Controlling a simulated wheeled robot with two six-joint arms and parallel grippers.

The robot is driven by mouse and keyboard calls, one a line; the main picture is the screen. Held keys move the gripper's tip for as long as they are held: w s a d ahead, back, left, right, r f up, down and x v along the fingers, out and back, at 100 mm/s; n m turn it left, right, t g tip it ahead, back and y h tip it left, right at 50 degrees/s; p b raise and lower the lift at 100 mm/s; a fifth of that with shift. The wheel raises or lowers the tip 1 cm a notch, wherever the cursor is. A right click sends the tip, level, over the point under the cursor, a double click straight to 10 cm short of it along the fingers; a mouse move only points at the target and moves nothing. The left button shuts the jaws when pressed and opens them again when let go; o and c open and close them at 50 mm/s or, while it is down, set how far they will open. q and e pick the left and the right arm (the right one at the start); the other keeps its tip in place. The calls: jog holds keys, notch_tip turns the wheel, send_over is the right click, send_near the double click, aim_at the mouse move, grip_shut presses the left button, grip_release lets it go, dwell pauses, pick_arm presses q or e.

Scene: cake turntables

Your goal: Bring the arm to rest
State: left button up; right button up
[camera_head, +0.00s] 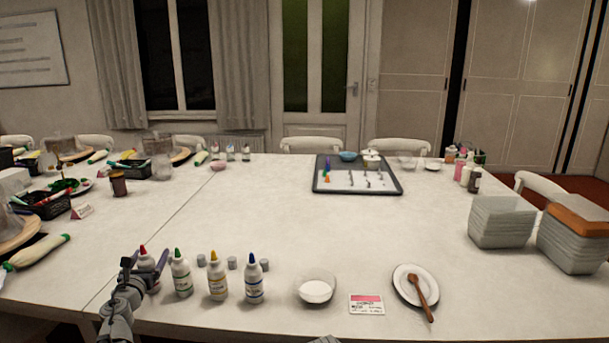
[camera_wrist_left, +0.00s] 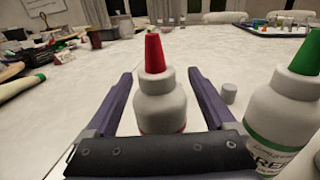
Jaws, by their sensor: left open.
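My left gripper (camera_head: 146,262) is at the front left of the table in the head view. Its jaws are open, with one finger on each side of a white bottle with a red tip (camera_head: 143,256). The left wrist view shows the same red-tipped bottle (camera_wrist_left: 160,105) upright between the two purple fingers, with a gap on either side. The bottle's lower part is hidden behind the gripper's dark crossbar. A green-tipped bottle (camera_head: 181,275) stands just to the right of the gripper. My right gripper is not identifiable in these views.
Yellow-tipped (camera_head: 217,279) and blue-tipped (camera_head: 254,281) bottles stand further right, with small grey caps behind. A bowl (camera_head: 315,288), a card (camera_head: 367,304) and a plate with a wooden spoon (camera_head: 415,286) follow. The table's middle is clear up to a dark tray (camera_head: 395,190).

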notch_tip(320, 180, up, 21)
jog(key=p, duration=2)
jog(key=shift+r, duration=0.2)
